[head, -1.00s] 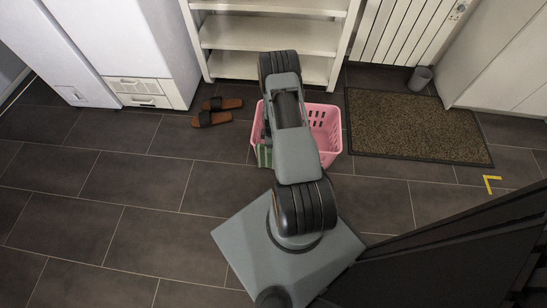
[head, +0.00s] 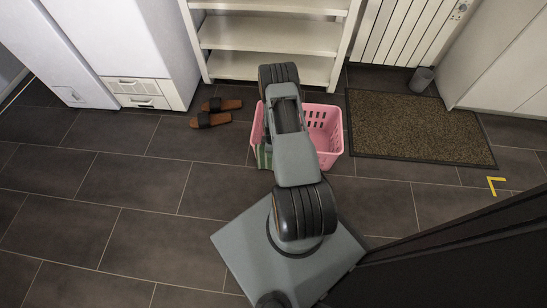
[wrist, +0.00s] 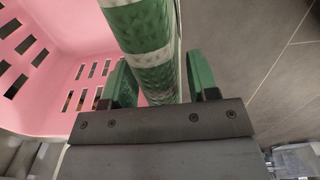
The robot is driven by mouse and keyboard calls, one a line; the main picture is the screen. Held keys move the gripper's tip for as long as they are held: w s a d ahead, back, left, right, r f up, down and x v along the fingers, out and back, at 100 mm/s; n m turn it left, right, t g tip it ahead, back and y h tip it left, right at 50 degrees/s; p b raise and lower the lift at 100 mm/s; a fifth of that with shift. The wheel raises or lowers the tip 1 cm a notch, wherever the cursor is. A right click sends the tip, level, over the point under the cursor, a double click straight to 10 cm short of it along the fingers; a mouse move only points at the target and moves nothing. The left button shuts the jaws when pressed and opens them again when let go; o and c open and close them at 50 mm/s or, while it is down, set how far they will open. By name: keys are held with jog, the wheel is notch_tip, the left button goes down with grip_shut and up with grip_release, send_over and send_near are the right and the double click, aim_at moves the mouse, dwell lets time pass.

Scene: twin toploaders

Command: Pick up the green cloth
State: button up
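The green cloth, with white stripes, hangs over the left front rim of the pink basket; a small part (head: 263,157) shows beside my arm in the head view. In the wrist view the cloth (wrist: 152,50) runs down between the two green fingers of my gripper (wrist: 163,82). The fingers are apart, one on each side of it. A narrow gap shows between the cloth and the right finger. The left finger lies close to the cloth's left edge, and I cannot tell whether it touches. My gripper is hidden behind my arm in the head view.
The pink basket (head: 327,128) stands on dark floor tiles before a white shelf (head: 265,38). Brown slippers (head: 215,112) lie to its left, and a doormat (head: 415,128) to its right. A grey bin (head: 421,79) stands behind the mat. The floor at left is clear.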

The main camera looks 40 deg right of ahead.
grip_shut()
jog(key=shift+r, duration=0.15)
